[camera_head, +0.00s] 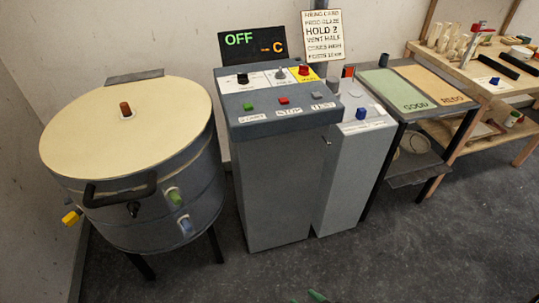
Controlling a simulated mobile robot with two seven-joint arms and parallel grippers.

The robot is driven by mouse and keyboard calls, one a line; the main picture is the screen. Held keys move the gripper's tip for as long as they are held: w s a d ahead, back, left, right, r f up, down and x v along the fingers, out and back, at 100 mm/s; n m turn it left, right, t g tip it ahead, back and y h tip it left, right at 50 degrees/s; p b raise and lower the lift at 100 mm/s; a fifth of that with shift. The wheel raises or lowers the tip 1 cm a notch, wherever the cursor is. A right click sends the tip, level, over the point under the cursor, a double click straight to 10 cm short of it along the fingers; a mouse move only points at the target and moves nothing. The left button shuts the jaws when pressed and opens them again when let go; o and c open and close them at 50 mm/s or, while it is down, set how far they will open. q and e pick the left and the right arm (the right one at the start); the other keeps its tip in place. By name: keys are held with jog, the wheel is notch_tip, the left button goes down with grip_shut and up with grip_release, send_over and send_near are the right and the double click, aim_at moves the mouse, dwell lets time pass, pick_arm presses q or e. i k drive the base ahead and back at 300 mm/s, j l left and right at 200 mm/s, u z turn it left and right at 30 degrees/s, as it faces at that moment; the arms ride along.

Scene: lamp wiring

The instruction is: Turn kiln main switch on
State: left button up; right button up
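The kiln (125,130) is a round grey drum with a cream lid at the left. Beside it stands a grey control cabinet (275,185). Its black display (253,45) reads "OFF" in green, with an orange "C". The panel carries a black knob (243,78) at left, a small dial (279,73) and a red knob on a yellow plate (303,69). The labels are too small to tell which control is the main switch. Neither gripper is clearly visible.
A narrower grey cabinet (350,170) with a blue knob (361,113) adjoins at right. Beyond it are a table with "GOOD" and "REDO" mats (407,92) and a wooden bench (470,70). Small unidentified green tips (318,296) show at the bottom edge. The front floor is clear.

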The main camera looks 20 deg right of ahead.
aim_at(303, 70)
jog(key=i+l+u, duration=0.3)
jog(key=l, duration=0.75)
jog(key=l+u, duration=0.3)
jog(key=l, duration=0.75)
